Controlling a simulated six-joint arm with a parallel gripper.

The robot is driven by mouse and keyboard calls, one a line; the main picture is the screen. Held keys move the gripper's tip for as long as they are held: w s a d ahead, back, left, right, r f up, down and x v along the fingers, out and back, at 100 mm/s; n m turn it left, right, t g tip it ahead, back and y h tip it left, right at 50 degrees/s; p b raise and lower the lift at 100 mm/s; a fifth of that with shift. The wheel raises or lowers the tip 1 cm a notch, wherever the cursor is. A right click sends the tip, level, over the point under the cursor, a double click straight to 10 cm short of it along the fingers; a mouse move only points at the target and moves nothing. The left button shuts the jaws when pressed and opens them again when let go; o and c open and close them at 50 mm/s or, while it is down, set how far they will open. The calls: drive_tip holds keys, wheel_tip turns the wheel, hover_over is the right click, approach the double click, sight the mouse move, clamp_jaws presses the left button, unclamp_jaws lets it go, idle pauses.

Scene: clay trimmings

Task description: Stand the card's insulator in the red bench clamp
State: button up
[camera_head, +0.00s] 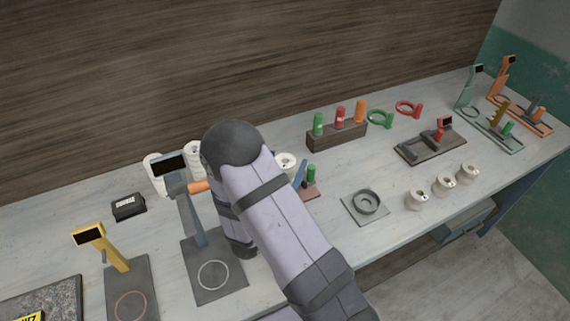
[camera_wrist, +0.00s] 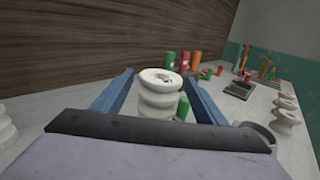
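A white ribbed insulator (camera_wrist: 160,98) stands upright between the blue fingers of my gripper (camera_wrist: 160,76) in the wrist view, with narrow gaps at its sides. Its top also shows beside my arm in the head view (camera_head: 285,160). The fingers are spread; contact is not visible. A clamp with a red part, likely the red bench clamp (camera_head: 430,145), sits on a dark base at the right, well away from my gripper; it shows in the wrist view (camera_wrist: 238,91). A yellow-marked card (camera_head: 38,312) lies at the lower left, cut off by the frame; its text is unreadable.
Two taller white insulators (camera_head: 155,175) stand left of my arm; several smaller ones (camera_head: 444,184) stand at the front right. A wooden block (camera_head: 337,137) holds green, red and orange pieces. A grey ring plate (camera_head: 365,205) lies right of my arm, with bare bench around it.

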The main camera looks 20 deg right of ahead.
drive_tip(key=shift+a+r, duration=0.1)
drive_tip(key=shift+r, duration=0.05)
drive_tip(key=b+v, duration=0.3)
drive_tip(key=v, duration=0.9)
drive_tip(key=shift+b, duration=0.35)
